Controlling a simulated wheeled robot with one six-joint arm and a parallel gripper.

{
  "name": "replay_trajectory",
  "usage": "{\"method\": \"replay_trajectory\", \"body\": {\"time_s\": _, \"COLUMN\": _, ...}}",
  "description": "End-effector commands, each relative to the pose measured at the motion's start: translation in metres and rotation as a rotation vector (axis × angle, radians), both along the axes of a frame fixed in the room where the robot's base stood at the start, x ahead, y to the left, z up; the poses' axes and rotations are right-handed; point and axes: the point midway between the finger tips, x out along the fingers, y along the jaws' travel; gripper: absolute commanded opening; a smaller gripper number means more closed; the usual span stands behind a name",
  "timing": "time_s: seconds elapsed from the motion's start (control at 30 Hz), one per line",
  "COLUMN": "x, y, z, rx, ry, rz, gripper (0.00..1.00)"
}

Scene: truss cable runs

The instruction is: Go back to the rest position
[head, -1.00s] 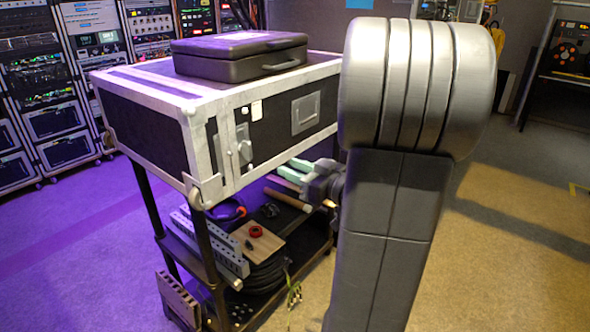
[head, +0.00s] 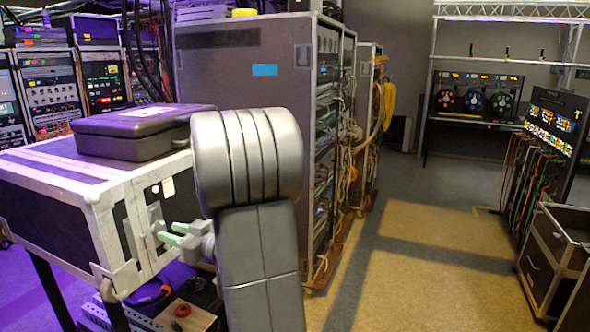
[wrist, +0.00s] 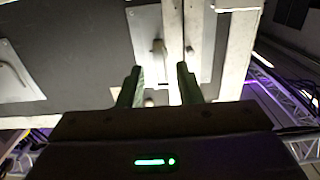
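My gripper (head: 168,233) is in front of the lower right part of the black and silver flight case in the head view, at the height of its latch (head: 154,215). Its two pale green fingers are apart with nothing seen between them. In the wrist view my gripper (wrist: 160,77) also shows open, with the case's latch plate (wrist: 153,45) beyond the fingertips. I cannot tell the exact gap to the case. My dark arm hides part of the scene behind it.
The flight case (head: 60,172) carries a closed black case (head: 140,132) and stands above a cart shelf with a red ring (head: 182,310). Tall racks (head: 245,85) stand behind. Open floor (head: 430,235) lies to the right, before a drawer cabinet (head: 548,262).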

Motion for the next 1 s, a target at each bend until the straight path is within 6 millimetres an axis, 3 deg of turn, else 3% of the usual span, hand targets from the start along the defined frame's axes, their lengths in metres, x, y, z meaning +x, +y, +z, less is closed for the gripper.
{"method": "replay_trajectory", "body": {"time_s": 0.23, "x": 0.01, "y": 0.023, "z": 0.001, "rx": 0.001, "ry": 0.0, "rz": 0.001, "gripper": 0.32}}
{"method": "replay_trajectory", "body": {"time_s": 0.63, "x": 0.011, "y": 0.026, "z": 0.0, "rx": 0.001, "ry": 0.0, "rz": -0.001, "gripper": 0.32}}
{"method": "replay_trajectory", "body": {"time_s": 0.77, "x": 0.01, "y": 0.022, "z": 0.0, "rx": 0.001, "ry": -0.001, "rz": -0.002, "gripper": 0.32}}
{"method": "replay_trajectory", "body": {"time_s": 1.0, "x": -0.002, "y": -0.009, "z": -0.002, "rx": 0.0, "ry": -0.001, "rz": -0.005, "gripper": 0.32}}
